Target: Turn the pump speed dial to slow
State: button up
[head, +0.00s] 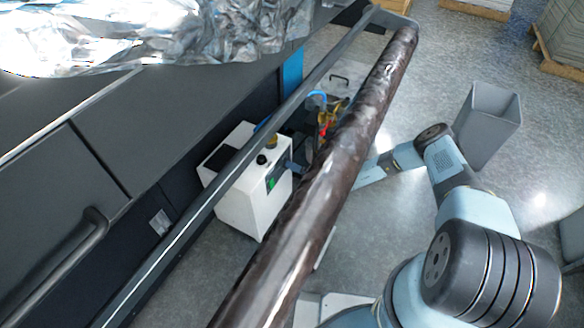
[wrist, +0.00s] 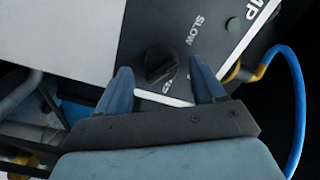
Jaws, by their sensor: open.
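The black pump speed dial (wrist: 160,64) sits on a dark panel in the wrist view. The word SLOW (wrist: 195,28) is printed to its upper right; another label below it is partly hidden. My gripper (wrist: 163,75) is open, one blue finger on each side of the dial in the picture. I cannot tell whether either finger touches it. In the head view, the white pump (head: 239,205) stands on the floor with a dark panel and a green patch on its side.
A long brown roll (head: 340,150) and a thin dark bar (head: 235,180) cross above the pump in the head view. The dark machine (head: 110,120) stands left. A blue hose (wrist: 299,90) curves right of my gripper. A grey bin (head: 487,125) stands right.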

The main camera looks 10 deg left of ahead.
jog(key=v, duration=1.3)
jog(key=shift+a+f, duration=0.1)
